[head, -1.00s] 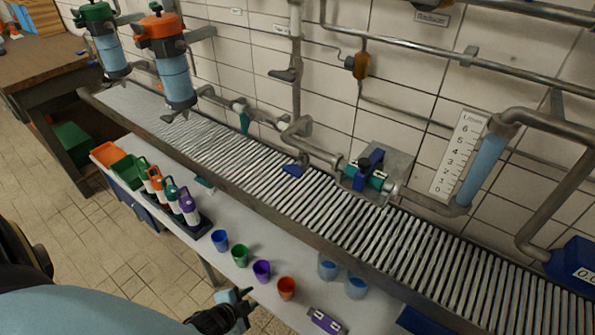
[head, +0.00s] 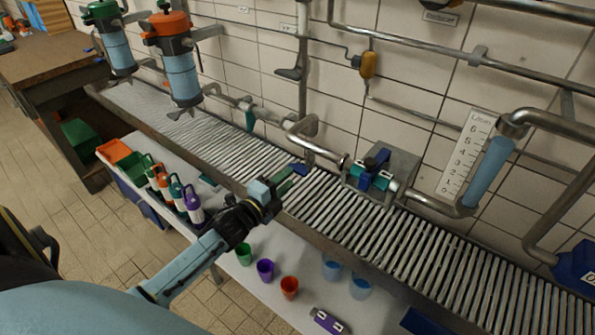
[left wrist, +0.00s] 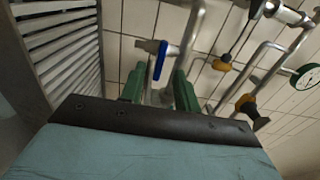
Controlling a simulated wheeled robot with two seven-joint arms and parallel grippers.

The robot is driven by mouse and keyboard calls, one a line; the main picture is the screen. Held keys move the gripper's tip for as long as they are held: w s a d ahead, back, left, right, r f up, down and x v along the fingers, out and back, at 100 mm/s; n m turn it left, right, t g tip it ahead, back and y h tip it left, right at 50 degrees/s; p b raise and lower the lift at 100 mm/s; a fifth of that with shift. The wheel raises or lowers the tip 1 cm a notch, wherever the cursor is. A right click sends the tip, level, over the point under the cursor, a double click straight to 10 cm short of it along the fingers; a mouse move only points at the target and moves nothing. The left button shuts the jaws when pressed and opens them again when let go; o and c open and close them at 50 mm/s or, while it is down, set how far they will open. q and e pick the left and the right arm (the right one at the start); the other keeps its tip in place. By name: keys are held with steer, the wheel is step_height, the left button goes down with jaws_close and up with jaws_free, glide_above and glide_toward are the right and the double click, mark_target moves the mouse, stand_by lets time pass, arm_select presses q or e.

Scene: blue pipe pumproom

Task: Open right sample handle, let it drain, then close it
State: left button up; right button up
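The blue sample handle (head: 299,168) hangs below the pipe over the roller grating, on the right; a teal handle (head: 250,120) hangs further left. In the left wrist view the blue handle (left wrist: 160,60) stands upright beyond my fingertips, between the two green fingers in the picture. My left gripper (head: 288,182) is just short of the blue handle, with its fingers apart and nothing held. I cannot tell if a finger touches the handle. My right gripper is not in view.
The roller grating (head: 400,238) runs below the pipes. A blue-and-teal valve (head: 371,172) sits right of the handle.

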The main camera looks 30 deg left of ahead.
mark_target(297, 169)
arm_select(q)
steer(key=shift+w+d, duration=0.2)
steer(key=shift+w, duration=2.55)
jaws_close()
